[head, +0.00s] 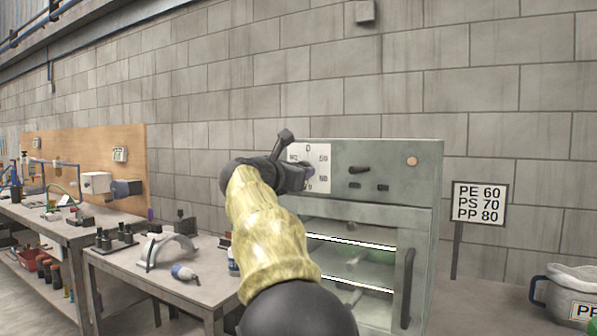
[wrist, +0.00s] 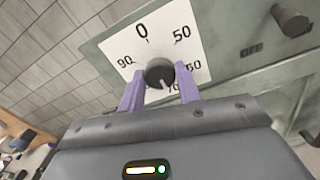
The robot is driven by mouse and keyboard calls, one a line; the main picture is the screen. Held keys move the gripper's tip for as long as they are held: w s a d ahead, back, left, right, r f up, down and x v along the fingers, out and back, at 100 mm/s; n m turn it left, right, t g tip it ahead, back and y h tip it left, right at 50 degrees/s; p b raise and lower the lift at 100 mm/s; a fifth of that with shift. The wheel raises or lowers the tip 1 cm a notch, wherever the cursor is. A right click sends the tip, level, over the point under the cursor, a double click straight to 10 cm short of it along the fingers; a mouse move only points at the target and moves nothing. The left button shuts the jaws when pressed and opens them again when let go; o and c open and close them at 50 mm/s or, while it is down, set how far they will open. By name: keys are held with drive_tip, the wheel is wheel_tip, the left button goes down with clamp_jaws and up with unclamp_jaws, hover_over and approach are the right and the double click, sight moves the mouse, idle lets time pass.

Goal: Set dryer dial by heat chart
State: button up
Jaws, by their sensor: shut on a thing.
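The dryer (head: 420,170) is a grey-green cabinet with a white dial plate (head: 322,152) on its upper left front. In the wrist view, the dark dial knob (wrist: 159,72) sits on the plate (wrist: 158,45), with 0, 50, 60 and 90 readable. Its white pointer mark aims down, near a partly hidden 70. My gripper (wrist: 160,74) has a purple finger on either side of the knob and is shut on it. The left finger covers the 80 area. The heat chart (head: 479,204) at right reads PE 60, PS 70, PP 80.
A dark knob (head: 359,170) is on the panel right of the dial. Workbenches (head: 130,262) with tools stand at left.

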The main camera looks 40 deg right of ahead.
drive_tip(key=o, duration=1)
drive_tip(key=shift+f, duration=0.15)
drive_tip(key=shift+c, duration=0.2)
drive_tip(key=shift+a, duration=0.1)
drive_tip(key=b+v, duration=0.1)
drive_tip(key=v, duration=1.6)
drive_tip(key=shift+a, duration=0.1)
